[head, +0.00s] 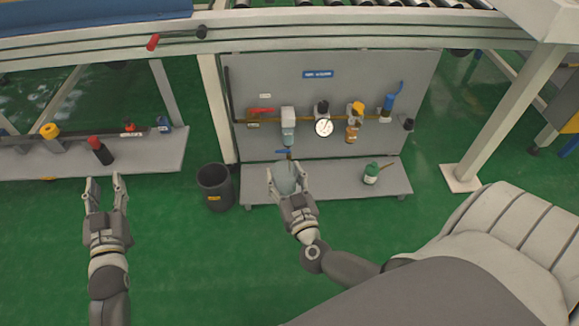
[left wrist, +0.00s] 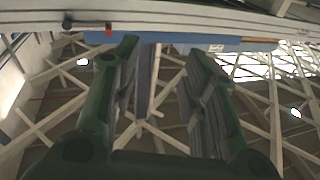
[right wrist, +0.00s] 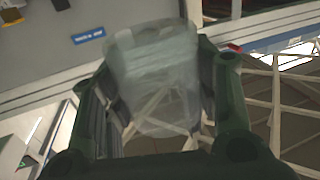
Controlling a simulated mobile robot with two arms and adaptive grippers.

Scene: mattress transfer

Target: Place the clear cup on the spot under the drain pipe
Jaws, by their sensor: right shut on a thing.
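The clear cup (head: 286,178) is between the fingers of my right gripper (head: 286,180), which is shut on it. The cup (right wrist: 155,75) also shows in the right wrist view, see-through and held between both fingers. In the head view it appears just below the drain pipe (head: 284,154), over the low grey shelf (head: 325,184). I cannot tell whether the cup touches the shelf. The spot under the pipe is hidden behind the cup and gripper. My left gripper (head: 106,190) is open and empty, in front of the left shelf; its parted fingers show in the left wrist view (left wrist: 165,90).
A grey panel (head: 400,75) with valves and a gauge (head: 324,127) stands behind the shelf. A green bottle (head: 371,174) stands on the shelf's right part. A black bin (head: 215,187) is on the floor to the left. A red-capped bottle (head: 101,151) is on the left shelf.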

